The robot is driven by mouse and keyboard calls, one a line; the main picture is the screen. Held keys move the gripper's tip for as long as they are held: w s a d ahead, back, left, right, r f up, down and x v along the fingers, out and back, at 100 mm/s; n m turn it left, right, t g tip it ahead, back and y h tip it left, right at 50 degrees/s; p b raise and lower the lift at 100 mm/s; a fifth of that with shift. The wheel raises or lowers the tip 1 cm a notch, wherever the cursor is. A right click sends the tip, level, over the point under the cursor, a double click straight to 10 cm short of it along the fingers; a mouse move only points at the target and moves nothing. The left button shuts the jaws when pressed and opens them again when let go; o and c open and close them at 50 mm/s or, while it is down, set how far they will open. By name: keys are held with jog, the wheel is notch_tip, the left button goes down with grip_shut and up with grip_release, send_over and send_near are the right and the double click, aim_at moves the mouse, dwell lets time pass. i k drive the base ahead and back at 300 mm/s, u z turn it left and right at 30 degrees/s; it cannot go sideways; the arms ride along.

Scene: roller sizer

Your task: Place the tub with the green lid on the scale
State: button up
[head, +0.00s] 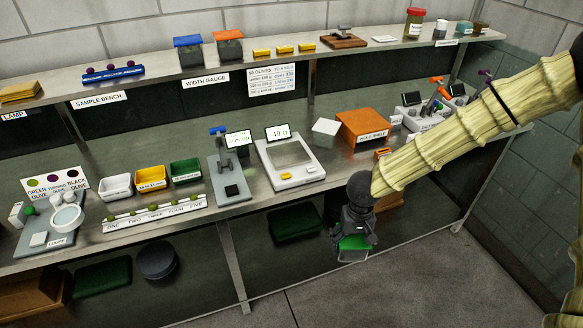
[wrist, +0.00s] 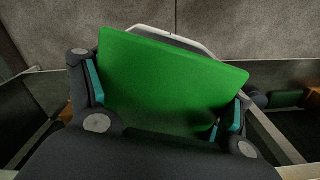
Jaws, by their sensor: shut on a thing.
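The tub with the green lid (head: 354,243) is in my gripper (head: 356,228), in front of the bench edge and below the bench top in the head view. In the wrist view the green lid (wrist: 170,85) fills the middle, tilted, between the two teal finger pads of my gripper (wrist: 165,105). The tub's body is mostly hidden under the lid. The scale (head: 290,178) stands on the bench, up and left of my gripper, with a grey plate, a white frame and a lit display (head: 278,132). Its plate looks empty.
An orange box (head: 362,128) and a white card (head: 326,126) sit right of the scale. A grey width gauge (head: 228,178) stands close on its left. White, yellow and green trays (head: 151,177) lie further left. A shelf (head: 270,62) runs above the bench. Dark green bins (head: 295,224) are underneath.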

aim_at(288, 153)
jog(key=k, duration=0.2)
jog(key=z, duration=0.85)
jog(key=i, duration=0.55)
jog(key=u, duration=1.45)
